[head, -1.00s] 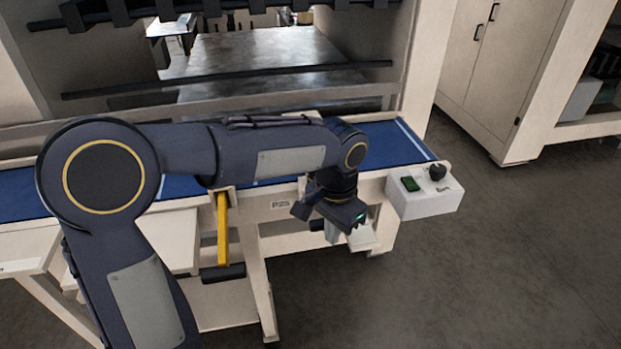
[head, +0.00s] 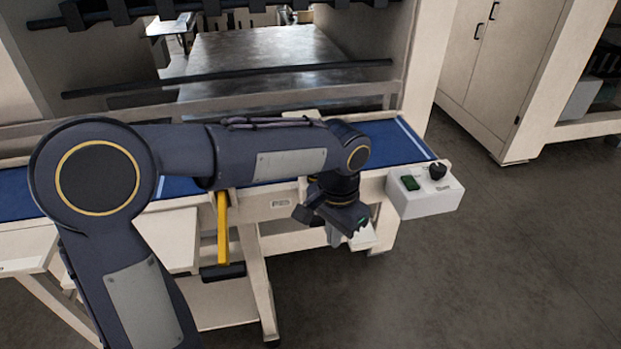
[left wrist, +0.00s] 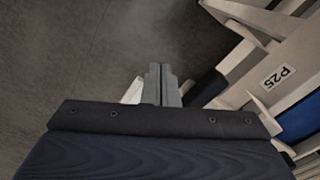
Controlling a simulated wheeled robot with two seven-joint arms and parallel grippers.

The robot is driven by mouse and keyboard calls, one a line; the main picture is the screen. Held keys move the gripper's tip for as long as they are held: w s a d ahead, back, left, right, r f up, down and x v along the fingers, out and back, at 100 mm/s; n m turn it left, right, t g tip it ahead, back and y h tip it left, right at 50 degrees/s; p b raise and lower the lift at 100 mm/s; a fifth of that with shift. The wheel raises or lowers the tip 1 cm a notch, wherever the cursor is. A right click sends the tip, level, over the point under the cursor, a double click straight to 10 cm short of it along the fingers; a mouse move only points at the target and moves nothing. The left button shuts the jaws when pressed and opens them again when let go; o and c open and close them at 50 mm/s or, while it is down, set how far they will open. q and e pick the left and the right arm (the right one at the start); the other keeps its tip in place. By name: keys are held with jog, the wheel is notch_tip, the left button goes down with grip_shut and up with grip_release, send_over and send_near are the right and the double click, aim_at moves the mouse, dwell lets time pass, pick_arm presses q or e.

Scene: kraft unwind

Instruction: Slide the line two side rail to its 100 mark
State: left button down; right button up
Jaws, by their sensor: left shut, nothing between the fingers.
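My left gripper (head: 338,240) is shut and empty, hanging in front of the near side of the conveyor, left of the control box. Its two grey fingers show together in the left wrist view (left wrist: 161,84), over the floor and apart from the conveyor frame. The blue belt (head: 395,145) runs across behind my left arm, which covers much of its middle. A cream rail (head: 360,117) runs along the belt's far edge; I cannot tell whether it is the line two side rail. No 100 mark is readable. My right gripper is not in view.
A white control box (head: 425,196) with a green switch and black knob stands at the belt's right end. A yellow bar (head: 222,230) hangs under the frame. Open floor (head: 480,270) lies to the right.

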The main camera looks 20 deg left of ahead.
pick_arm(q)
jog(key=shift+s+d, duration=0.1)
jog(key=shift+s, duration=0.05)
notch_tip(320, 180, up, 9)
jog(key=p, duration=0.8)
dwell(0.5)
jog(key=s+a+f+n+t+h+b, duration=0.1)
jog(key=s+a+f+n+t+h, duration=0.1)
jog(key=s, duration=0.7)
jog(key=s+a+f+n+t+h+b, duration=0.1)
jog(key=s+a+f+n+t+b, duration=0.1)
jog(key=s+a+n, duration=0.3)
jog(key=s+a+t, duration=0.1)
jog(key=s, duration=0.2)
jog(key=shift+s+t+h, duration=0.3)
jog(key=shift+s+h, duration=0.1)
jog(key=shift+s+a+f, duration=0.1)
jog(key=shift+a, duration=0.1)
